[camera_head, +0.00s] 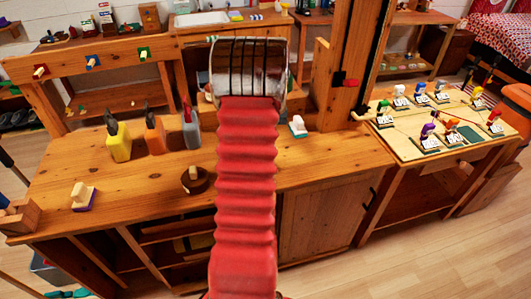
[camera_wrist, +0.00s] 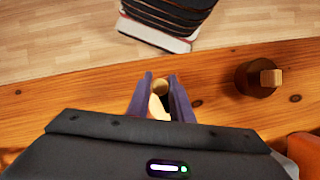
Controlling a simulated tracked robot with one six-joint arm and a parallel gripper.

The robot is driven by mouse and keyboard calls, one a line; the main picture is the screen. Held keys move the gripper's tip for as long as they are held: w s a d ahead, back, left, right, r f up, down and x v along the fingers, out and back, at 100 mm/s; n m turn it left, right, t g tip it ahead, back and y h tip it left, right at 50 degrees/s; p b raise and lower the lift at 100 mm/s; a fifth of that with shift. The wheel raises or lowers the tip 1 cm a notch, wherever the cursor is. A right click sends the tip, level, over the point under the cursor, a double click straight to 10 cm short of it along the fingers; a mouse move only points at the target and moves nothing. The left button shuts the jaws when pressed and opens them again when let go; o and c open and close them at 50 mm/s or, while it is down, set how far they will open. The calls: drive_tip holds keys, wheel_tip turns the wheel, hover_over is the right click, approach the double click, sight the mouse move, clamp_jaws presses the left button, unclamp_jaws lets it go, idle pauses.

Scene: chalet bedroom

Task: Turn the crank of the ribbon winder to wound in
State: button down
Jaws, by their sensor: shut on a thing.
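My gripper (camera_wrist: 161,90) has two purple fingers, seen in the wrist view. They are shut on a cream, round-topped peg (camera_wrist: 160,88) just above the wooden bench. The peg looks like a crank knob, but what it is joined to is hidden by the fingers and my wrist. In the head view my red arm hides the gripper and the peg. A dark brown round piece with a pale peg (camera_head: 195,181) sits on the bench left of my arm; it also shows at the right of the wrist view (camera_wrist: 258,79). I cannot tell which part is the winder or its ribbon.
A cream-handled stamp (camera_head: 82,197) is at the left. A wooden post (camera_head: 340,70) rises behind on the right. A side table (camera_head: 405,145) holds several small coloured pieces.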

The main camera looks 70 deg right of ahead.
drive_tip(key=c, duration=1.6)
unclamp_jaws()
drive_tip(key=shift+o, duration=0.2)
drive_tip(key=shift+d+r, duration=0.1)
drive_tip(key=v, duration=1.3)
drive_tip(key=shift+d+r, duration=0.15)
